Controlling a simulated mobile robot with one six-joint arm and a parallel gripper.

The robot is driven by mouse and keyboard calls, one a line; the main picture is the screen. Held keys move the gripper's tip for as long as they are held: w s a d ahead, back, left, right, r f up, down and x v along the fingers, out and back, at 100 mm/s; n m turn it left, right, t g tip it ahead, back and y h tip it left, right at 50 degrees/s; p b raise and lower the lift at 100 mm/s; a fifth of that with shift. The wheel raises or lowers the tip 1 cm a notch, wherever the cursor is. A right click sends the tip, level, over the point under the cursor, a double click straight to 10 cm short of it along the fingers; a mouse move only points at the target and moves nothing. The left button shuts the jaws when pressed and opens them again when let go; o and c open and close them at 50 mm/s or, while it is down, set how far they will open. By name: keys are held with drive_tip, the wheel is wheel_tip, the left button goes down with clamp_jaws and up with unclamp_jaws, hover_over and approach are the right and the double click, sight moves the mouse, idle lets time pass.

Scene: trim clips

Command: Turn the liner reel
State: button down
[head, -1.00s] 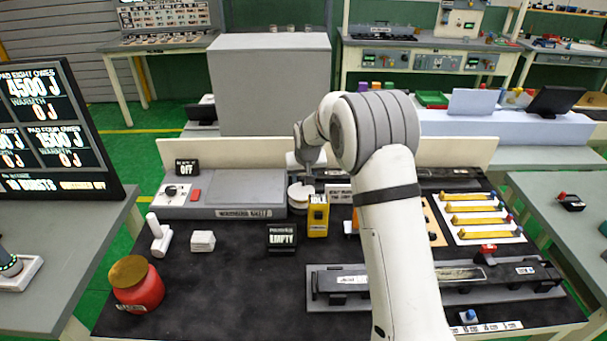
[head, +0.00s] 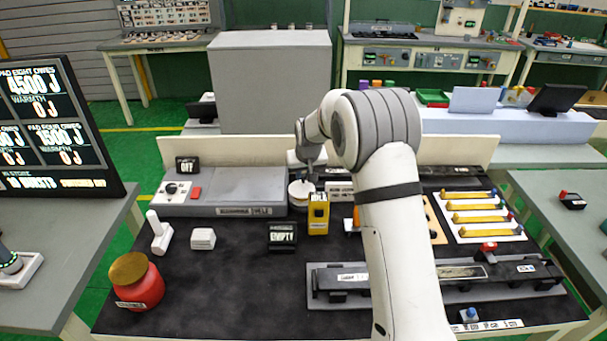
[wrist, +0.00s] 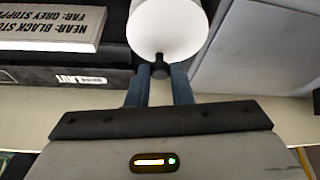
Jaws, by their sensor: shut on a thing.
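The liner reel is a white round drum on the bench, just left of my arm in the head view (head: 298,194). It also shows at the top of the wrist view (wrist: 167,28), with a small dark crank knob (wrist: 160,69) at its near edge. My gripper (wrist: 160,82) has its two blue fingers on either side of this knob and is shut on it. In the head view the gripper (head: 305,180) is small and comes down on the reel from above. The fingertips are partly hidden by the knob and drum.
A yellow box (head: 318,214) stands in front of the reel, with a black "EMPTY" display (head: 282,235) to its left. A grey sealing unit (head: 235,190) is left of the reel. A labelled block (wrist: 50,25) lies close by.

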sight(307, 190)
drive_tip(key=shift+a+f+n+y+b, duration=0.15)
drive_tip(key=shift+n+y+b, duration=0.25)
drive_tip(key=shift+n+b, duration=0.45)
drive_tip(key=shift+r+n, duration=0.2)
drive_tip(key=shift+n, duration=0.25)
drive_tip(key=shift+a, duration=0.1)
drive_tip(key=c, duration=1.3)
unclamp_jaws()
drive_tip(key=shift+r, duration=0.1)
drive_tip(key=b+v, duration=0.1)
drive_tip(key=v, duration=0.6)
drive_tip(key=shift+r, duration=0.3)
